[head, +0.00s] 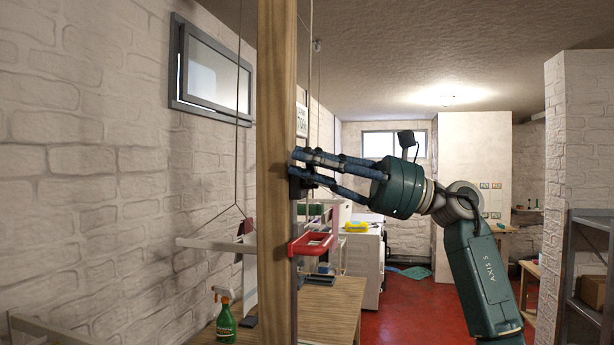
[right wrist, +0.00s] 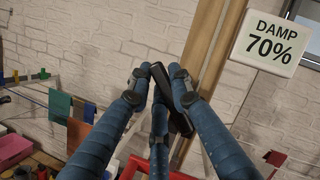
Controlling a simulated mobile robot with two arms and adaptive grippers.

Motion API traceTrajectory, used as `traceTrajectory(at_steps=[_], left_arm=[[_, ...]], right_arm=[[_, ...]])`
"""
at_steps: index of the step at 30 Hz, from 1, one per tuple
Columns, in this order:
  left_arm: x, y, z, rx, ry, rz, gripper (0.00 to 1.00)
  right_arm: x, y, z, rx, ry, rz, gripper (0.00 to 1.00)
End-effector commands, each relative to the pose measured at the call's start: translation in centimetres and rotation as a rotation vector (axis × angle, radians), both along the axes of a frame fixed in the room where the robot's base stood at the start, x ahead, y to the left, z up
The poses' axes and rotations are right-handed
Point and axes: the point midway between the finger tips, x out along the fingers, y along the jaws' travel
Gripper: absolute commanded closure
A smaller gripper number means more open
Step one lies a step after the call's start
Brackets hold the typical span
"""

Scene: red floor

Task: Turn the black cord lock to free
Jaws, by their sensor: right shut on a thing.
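The black cord lock (head: 295,189) is on the side of the wooden post (head: 276,120), partly hidden by my right gripper (head: 298,166). In the right wrist view, the black lock (right wrist: 178,112) appears as a dark bar between the blue fingers of my right gripper (right wrist: 160,85), tilted in the picture. The fingers are shut on it. A thin cord (head: 310,75) hangs down beside the post. My left gripper is not in view.
A red bracket-like frame (head: 311,245) juts from the post below my gripper. A wooden table (head: 340,297) holds a green spray bottle (head: 226,318). A pale rail (head: 209,245) hangs on cords at left. A grey shelf unit (head: 585,260) stands at right. The red floor (head: 420,318) shows beyond.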

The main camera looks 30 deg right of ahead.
Motion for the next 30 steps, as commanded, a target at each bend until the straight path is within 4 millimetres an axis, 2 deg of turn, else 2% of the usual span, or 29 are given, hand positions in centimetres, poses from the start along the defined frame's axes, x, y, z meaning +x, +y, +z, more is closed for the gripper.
traceTrajectory(at_steps=[15, 30], left_arm=[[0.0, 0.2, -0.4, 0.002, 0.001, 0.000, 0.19], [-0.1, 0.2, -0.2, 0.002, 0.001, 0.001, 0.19]], right_arm=[[1.3, -1.4, 1.2, 0.325, 0.286, -0.001, 1.00], [1.9, -2.0, 1.5, 0.448, 0.391, 0.000, 1.00]])
